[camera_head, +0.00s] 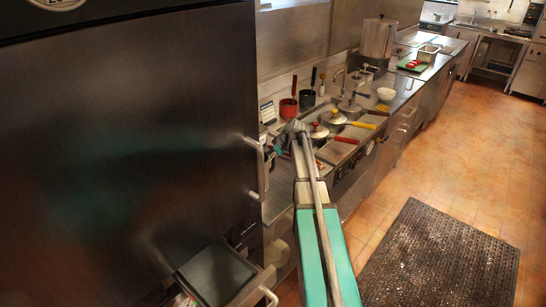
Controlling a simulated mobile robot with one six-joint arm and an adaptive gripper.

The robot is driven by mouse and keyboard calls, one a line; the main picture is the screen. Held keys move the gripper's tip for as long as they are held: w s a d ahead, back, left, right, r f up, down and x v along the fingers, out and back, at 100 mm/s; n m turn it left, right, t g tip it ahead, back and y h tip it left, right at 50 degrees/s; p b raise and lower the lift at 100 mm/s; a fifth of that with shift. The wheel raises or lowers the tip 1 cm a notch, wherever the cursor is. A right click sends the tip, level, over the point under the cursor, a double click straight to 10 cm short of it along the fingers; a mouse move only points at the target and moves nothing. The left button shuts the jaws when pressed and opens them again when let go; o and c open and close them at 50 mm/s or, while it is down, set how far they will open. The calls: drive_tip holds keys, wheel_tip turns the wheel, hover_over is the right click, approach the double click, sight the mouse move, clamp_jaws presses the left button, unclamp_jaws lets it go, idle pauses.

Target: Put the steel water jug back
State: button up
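I cannot pick out the steel water jug with certainty. A tall steel vessel (378,37) stands at the back of the counter, but I cannot tell whether it is the jug. My arm reaches forward from the bottom middle. My gripper (294,129) is small at its far end, over the near end of the cooking counter, left of the lidded pots. Its fingers are too small and overlapped to show whether they are open or hold anything.
Lidded steel pots (335,119) with coloured handles stand on the range. A red pot (288,108), a dark pot (307,99) and a white bowl (386,94) are nearby. A dark fridge (120,150) fills the left. Floor around the black mat (440,260) is clear.

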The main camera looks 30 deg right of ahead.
drive_tip(key=shift+o, duration=0.6)
drive_tip(key=shift+r, duration=0.15)
drive_tip(key=p+v, duration=1)
drive_tip(key=v, duration=0.2)
idle(1.9)
